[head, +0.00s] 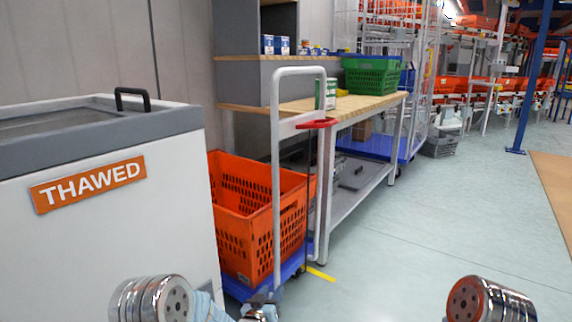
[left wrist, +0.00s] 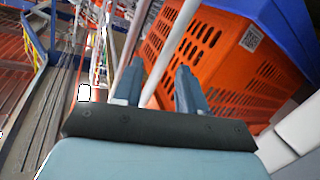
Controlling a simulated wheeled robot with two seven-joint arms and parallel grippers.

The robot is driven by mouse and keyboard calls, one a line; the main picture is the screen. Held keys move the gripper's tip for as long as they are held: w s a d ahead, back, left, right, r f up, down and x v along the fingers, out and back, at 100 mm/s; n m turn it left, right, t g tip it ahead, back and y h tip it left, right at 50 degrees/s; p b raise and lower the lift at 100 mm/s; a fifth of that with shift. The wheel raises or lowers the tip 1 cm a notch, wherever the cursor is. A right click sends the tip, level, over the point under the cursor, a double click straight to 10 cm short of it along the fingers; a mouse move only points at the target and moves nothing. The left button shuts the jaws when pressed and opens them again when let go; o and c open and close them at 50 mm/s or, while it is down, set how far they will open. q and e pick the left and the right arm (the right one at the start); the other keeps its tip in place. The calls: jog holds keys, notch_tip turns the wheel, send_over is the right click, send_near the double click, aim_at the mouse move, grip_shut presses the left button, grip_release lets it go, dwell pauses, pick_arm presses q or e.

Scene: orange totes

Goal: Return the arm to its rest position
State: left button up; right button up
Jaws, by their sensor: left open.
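My left gripper (left wrist: 158,84) is open in the left wrist view, its two blue-grey fingers apart with nothing held between them. In the head view only a small part of the left gripper (head: 262,303) shows at the bottom edge, in front of the blue cart base. Chrome joints of both my arms show at the bottom of the head view. My right gripper is out of view. An orange tote (head: 258,215) stands on the blue cart (head: 240,290); the tote also shows beyond the fingers in the left wrist view (left wrist: 215,55).
A white freezer marked THAWED (head: 100,240) stands at the left. The cart's white upright handle (head: 277,170) rises in front of the tote. A wooden-topped workbench (head: 370,103) holds a green crate (head: 370,77). The floor (head: 400,240) at centre right is clear.

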pick_arm(q)
jog(key=s+a+f+n+g+y, duration=0.1)
jog(key=s+a+f+g, duration=0.4)
jog(key=s+f, duration=0.55)
jog(key=s+a+f+n+g, duration=0.1)
jog(key=s+f+g, duration=0.35)
jog(key=s, duration=0.75)
jog(key=s+a+f+n+g, duration=0.15)
jog(key=s+f+g, duration=0.3)
jog(key=s, duration=0.85)
notch_tip(320, 180, up, 18)
jog(key=s+m+g+p, duration=0.1)
jog(key=s+p, duration=0.1)
jog(key=p, duration=1.5)
jog(key=shift+s+d+p, duration=0.15)
jog(key=shift+s+p, duration=0.15)
jog(key=shift+p, duration=0.1)
